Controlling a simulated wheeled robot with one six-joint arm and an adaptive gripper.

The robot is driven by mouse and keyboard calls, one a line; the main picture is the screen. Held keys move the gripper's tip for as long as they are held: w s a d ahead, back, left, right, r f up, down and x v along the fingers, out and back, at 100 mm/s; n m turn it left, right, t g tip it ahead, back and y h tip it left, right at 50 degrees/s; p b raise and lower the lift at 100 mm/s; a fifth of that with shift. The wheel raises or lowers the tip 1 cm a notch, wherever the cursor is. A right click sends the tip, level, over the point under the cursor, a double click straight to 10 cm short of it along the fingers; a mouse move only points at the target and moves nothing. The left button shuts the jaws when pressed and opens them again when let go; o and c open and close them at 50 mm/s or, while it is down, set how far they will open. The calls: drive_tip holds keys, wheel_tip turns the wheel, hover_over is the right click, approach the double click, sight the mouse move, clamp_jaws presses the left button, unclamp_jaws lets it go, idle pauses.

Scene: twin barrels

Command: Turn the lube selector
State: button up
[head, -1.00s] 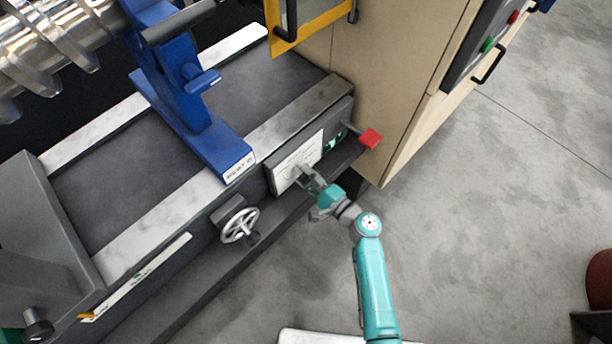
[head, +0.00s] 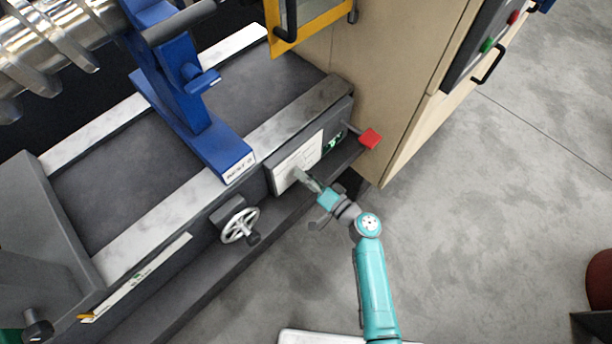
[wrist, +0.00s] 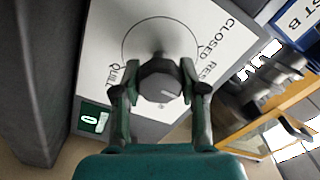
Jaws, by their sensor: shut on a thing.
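The lube selector is a dark grey knob (wrist: 160,77) with a pale line on its face, in the middle of the wrist view. It sits on a white dial plate (wrist: 205,22) with a printed circle and words including "CLOSED" and "QUILL". In the head view the plate (head: 310,152) is on the front of the machine bed, and my gripper mostly hides the knob. My gripper (wrist: 160,90) is shut on the knob, one finger on each side. It also shows in the head view (head: 302,176), reaching the plate from the lower right.
A red-ended lever (head: 371,138) sticks out right of the plate. A handwheel (head: 239,224) is to the lower left. A blue rest (head: 205,140) stands on the bed above. A beige cabinet (head: 385,75) rises at the right. The floor (head: 500,210) at right is open.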

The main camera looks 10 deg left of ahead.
drive_tip(key=n, duration=0.4)
drive_tip(key=shift+s+n, duration=0.1)
drive_tip(key=shift+n, duration=0.2)
drive_tip(key=shift+f+n, duration=0.1)
drive_tip(key=shift+n, duration=2.5)
drive_tip(key=o, duration=1.2)
drive_tip(key=shift+c, duration=0.2)
drive_tip(key=v, duration=1.2)
